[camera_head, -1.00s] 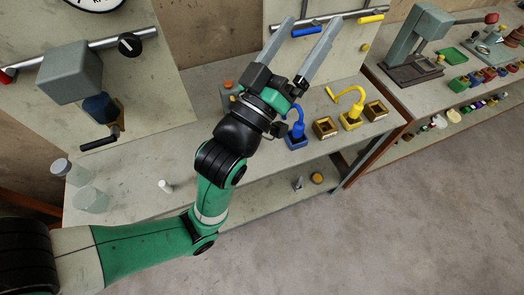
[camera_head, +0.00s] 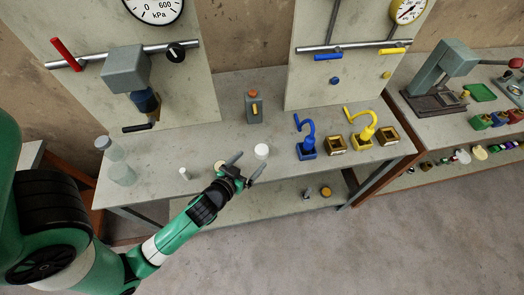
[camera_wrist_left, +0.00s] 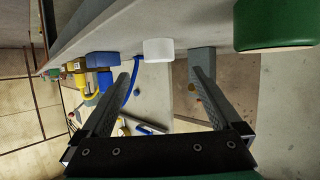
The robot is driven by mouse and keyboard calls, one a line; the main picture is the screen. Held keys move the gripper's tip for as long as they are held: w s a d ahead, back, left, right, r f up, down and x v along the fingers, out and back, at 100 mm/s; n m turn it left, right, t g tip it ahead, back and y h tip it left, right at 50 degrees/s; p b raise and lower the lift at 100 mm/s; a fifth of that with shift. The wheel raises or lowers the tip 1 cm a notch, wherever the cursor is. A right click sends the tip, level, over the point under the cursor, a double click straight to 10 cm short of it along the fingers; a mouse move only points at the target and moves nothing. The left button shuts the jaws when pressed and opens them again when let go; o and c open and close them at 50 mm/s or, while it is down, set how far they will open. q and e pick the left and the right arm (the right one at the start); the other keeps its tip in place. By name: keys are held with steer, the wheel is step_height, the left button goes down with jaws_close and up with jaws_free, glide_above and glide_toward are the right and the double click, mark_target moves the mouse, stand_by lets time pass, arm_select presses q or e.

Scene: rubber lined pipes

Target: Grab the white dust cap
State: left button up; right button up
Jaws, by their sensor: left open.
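The white dust cap (camera_head: 261,151) looks like a short white cylinder standing on the bench near its front edge. It also shows in the left wrist view (camera_wrist_left: 158,50), between and beyond the fingertips. My left gripper (camera_head: 247,165) is open and empty at the bench's front edge, with its two fingers spread toward the cap. In the left wrist view the open fingers (camera_wrist_left: 165,68) frame the cap without visibly touching it. My right gripper is in neither view.
A tan-topped disc (camera_head: 220,165) sits close left of the gripper; a large green round thing (camera_wrist_left: 275,25) shows in the wrist view. A small white cylinder (camera_head: 185,173) stands farther left. A grey block (camera_head: 254,108) stands behind the cap, and a blue hooked part (camera_head: 306,143) to its right.

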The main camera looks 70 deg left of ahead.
mark_target(260, 151)
arm_select(q)
steer(key=shift+x, duration=1.05)
steer(key=b+x, duration=0.1)
steer(key=x, duration=0.4)
steer(key=shift+f, duration=0.1)
jaws_close()
steer(key=shift+r, duration=0.35)
step_height(260, 151, up, 2)
steer(key=shift+r+p, duration=0.2)
steer(key=shift+p, duration=0.55)
steer(key=r+p+v, duration=0.1)
steer(key=v, duration=0.7)
steer(key=w+r+p+v, duration=0.1)
steer(key=r+p+v, duration=0.1)
steer(key=v, duration=0.7)
steer(key=shift+w+a+r, duration=0.2)
steer(key=shift+w, duration=0.1)
